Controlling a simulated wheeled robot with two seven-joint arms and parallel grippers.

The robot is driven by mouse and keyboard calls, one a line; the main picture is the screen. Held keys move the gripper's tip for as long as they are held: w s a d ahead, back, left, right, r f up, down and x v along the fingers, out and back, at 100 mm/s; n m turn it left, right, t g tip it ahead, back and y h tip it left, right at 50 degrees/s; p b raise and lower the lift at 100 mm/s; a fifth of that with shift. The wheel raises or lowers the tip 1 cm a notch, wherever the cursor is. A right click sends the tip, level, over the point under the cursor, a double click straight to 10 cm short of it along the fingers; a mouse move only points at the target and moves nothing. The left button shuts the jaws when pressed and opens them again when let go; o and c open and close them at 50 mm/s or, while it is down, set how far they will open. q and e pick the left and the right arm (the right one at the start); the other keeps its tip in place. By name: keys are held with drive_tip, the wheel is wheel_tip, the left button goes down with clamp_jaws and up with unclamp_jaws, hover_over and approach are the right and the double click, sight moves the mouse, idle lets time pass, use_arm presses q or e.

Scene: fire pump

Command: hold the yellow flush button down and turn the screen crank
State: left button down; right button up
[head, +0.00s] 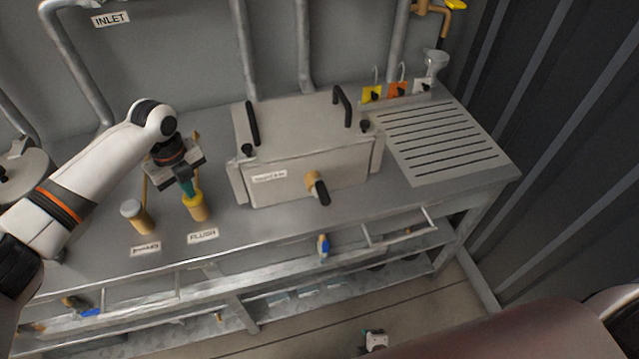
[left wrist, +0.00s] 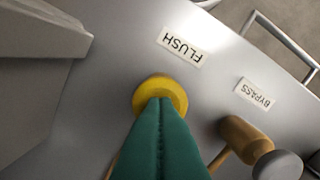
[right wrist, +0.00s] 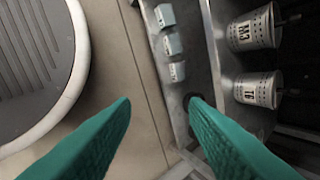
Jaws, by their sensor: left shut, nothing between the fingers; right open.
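The yellow flush button (head: 195,207) tops a post on the bench, behind the FLUSH label. My left gripper (head: 189,187) is shut and empty, its teal fingertips over the button. In the left wrist view the closed tips (left wrist: 160,102) overlap the yellow cap (left wrist: 146,92); whether they press it down, I cannot tell. The screen crank (head: 317,186), a tan hub with a black handle, is on the front of the grey screen box (head: 300,170), with no gripper at it. My right gripper (right wrist: 160,103) is open and empty, low over the floor, away from the crank.
A grey-topped bypass post (head: 133,210) stands left of the button. The box lid has two black handles. A slotted drain panel (head: 440,138) lies right of it. A rail (head: 400,237) runs along the bench front. Labelled buckets (right wrist: 253,30) sit on a lower shelf.

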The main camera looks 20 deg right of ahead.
drive_tip(key=w+a+r+n+t, duration=0.25)
drive_tip(key=w+r+n, duration=0.25)
drive_tip(key=w+r, duration=0.3)
drive_tip(key=n+t, duration=0.9)
drive_tip(key=n, duration=0.3)
approach(320, 189)
drive_tip(key=w, duration=0.3)
drive_tip(key=w+f, duration=0.1)
drive_tip(key=w, duration=0.7)
drive_tip(key=shift+d+f, duration=0.25)
clamp_jaws()
